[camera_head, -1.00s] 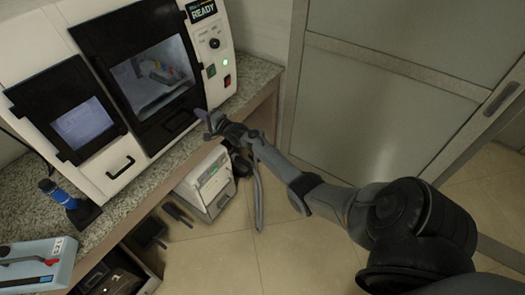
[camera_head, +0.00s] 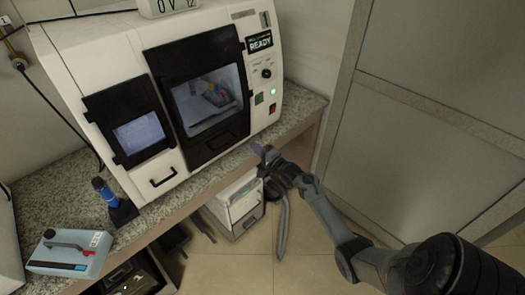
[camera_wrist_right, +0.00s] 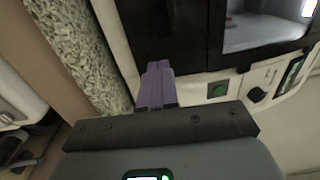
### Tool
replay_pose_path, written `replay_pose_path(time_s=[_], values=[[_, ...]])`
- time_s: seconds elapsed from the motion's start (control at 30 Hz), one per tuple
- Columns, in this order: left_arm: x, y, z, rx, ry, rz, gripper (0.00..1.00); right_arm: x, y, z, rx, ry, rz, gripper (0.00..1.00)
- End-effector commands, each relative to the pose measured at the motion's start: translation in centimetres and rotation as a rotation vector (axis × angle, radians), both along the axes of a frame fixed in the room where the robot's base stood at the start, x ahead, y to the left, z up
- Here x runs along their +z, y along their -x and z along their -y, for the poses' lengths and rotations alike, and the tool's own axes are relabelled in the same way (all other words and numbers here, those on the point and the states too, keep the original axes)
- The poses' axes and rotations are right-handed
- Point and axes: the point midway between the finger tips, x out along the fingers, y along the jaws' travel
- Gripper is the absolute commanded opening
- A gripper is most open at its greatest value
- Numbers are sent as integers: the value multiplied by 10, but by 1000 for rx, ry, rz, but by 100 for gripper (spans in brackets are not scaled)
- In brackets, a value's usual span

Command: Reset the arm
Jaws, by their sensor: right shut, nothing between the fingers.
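My right gripper (camera_head: 262,150) is in front of the lower right part of the white machine (camera_head: 75,62), near the counter's front edge. In the right wrist view its two purple fingers (camera_wrist_right: 157,86) are together with nothing between them. The machine has a dark window door (camera_head: 163,68) and a lit sign reading READY. Its green button (camera_wrist_right: 217,89) shows just right of the fingers in the wrist view. Whether the fingertips touch the machine cannot be told. My left gripper is not in view.
A white device (camera_head: 240,205) stands below the counter. A grey door (camera_head: 430,130) is at right, with open tiled floor in front.

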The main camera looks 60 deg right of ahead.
Motion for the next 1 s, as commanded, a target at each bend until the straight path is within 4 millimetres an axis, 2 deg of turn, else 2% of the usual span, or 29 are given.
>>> replay_pose_path(time_s=[0.13,0.37,0.47,0.53,0.6,0.67,0.77,0.87,0.9,1.0], values=[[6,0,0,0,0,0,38,-1,19,-4,-1,0,-1,0],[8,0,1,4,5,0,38,-6,34,-7,-1,-1,-8,0],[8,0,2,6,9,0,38,-20,45,-7,-1,-3,-33,0],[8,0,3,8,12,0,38,-38,55,-12,5,-7,-65,0],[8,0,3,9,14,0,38,-60,68,-25,27,-11,-108,0],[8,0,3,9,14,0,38,-76,78,-49,69,-2,-142,0],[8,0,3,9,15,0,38,-93,95,-108,159,31,-203,0],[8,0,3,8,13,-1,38,-106,113,-174,240,129,-329,0],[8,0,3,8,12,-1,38,-109,121,-203,275,190,-387,0],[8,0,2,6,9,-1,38,-107,148,-270,364,376,-541,0]])
